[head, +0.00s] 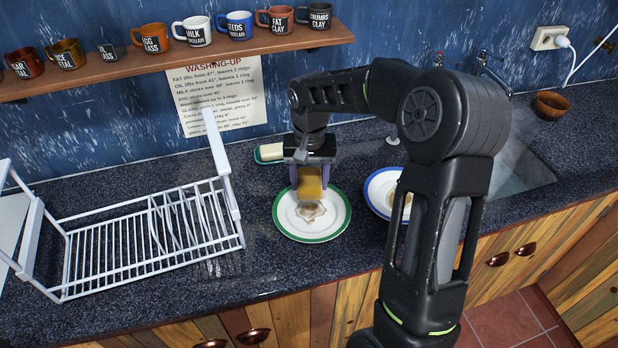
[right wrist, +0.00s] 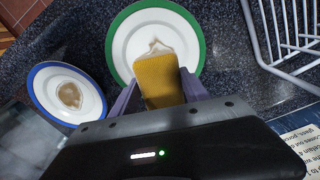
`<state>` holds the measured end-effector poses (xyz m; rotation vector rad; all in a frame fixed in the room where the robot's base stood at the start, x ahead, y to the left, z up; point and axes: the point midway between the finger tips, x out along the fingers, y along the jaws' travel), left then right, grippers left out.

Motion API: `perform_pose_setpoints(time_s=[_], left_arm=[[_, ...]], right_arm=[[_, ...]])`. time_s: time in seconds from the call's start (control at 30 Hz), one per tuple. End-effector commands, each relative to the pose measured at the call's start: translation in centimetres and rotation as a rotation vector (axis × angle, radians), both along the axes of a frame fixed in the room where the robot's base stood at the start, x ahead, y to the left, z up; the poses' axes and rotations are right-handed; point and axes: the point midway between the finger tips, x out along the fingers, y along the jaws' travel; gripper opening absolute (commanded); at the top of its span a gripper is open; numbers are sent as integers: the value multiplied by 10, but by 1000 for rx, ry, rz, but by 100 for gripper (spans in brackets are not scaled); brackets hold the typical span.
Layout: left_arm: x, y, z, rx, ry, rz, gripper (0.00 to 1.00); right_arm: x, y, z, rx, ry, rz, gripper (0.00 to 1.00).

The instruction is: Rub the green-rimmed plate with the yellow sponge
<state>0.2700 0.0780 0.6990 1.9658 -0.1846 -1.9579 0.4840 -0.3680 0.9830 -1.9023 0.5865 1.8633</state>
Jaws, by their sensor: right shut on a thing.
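The green-rimmed plate (head: 283,222) lies on the dark counter, with a pale brown smear (head: 311,211) near its middle. It also shows in the right wrist view (right wrist: 128,38). My right gripper (head: 309,186) is shut on the yellow sponge (head: 310,181), with a finger on each side of it. In the right wrist view the sponge (right wrist: 160,80) is over the near part of the plate, its far end next to the smear and hiding part of it. I cannot tell whether the sponge touches the plate. My left gripper is not in view.
A blue-rimmed plate (head: 374,193) with a brown stain lies to the right, partly behind my right arm. A white dish rack (head: 150,240) stands at left. A green and white object (head: 269,153) lies behind the plate. Several mugs stand on the wooden shelf (head: 170,62). A sink (head: 520,170) is at right.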

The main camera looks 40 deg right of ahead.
Motion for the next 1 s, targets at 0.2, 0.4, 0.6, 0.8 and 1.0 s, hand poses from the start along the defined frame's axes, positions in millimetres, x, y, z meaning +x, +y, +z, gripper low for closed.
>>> perform_pose_setpoints(time_s=[0.2,0.4,0.6,0.8,1.0], left_arm=[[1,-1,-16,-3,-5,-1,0],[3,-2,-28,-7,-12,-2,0],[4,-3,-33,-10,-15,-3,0],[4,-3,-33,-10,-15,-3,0],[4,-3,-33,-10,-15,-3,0]], right_arm=[[0,0,-24,0,0,0,21],[0,0,-43,1,1,0,21],[0,0,-54,1,1,0,21],[0,0,-54,0,0,0,21],[0,0,-54,0,0,0,21]])
